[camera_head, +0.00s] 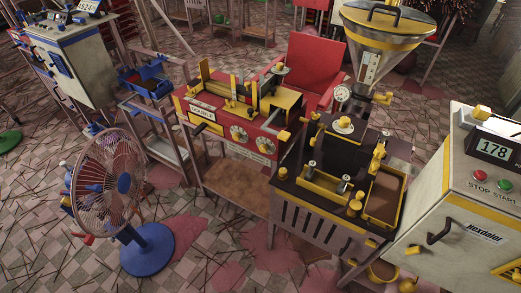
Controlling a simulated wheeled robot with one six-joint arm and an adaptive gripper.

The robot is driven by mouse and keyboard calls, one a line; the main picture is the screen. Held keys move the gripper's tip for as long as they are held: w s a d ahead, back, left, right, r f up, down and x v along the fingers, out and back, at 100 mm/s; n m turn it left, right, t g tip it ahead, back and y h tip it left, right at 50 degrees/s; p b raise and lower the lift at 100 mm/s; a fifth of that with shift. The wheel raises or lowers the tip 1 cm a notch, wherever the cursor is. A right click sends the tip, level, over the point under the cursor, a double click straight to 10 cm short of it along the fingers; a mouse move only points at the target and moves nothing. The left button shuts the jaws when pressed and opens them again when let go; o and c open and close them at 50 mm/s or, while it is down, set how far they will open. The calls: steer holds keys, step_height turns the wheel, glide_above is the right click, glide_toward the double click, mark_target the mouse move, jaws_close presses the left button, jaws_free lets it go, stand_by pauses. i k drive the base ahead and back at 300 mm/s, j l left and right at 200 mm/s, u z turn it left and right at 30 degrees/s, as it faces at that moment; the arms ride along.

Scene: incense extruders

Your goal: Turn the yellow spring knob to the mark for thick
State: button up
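Several yellow knobs are in view, and I cannot tell for sure which is the spring knob. One yellow knob (343,123) sits on a pale round disc on top of the dark machine (305,212) at centre right. Another yellow knob (354,207) stands at that machine's front edge. The red machine (190,104) left of it has two pale round dials with yellow centres, a left dial (238,134) and a right dial (267,145). Marks around the knobs are too small to read, so no mark for thick can be made out. My gripper is not in view.
A white cabinet (440,225) with a display reading 178 stands at right. A large funnel (386,30) rises behind the dark machine. A blue-based fan (147,249) stands front left. A red chair (308,70) is behind. Thin sticks litter the tiled floor (60,250).

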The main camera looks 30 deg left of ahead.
mark_target(263, 148)
steer(key=i+j+u, duration=0.2)
steer(key=j, duration=0.2)
steer(key=j+u, duration=0.15)
steer(key=j, duration=0.25)
steer(key=i+j+u, duration=0.2)
steer(key=j, duration=0.15)
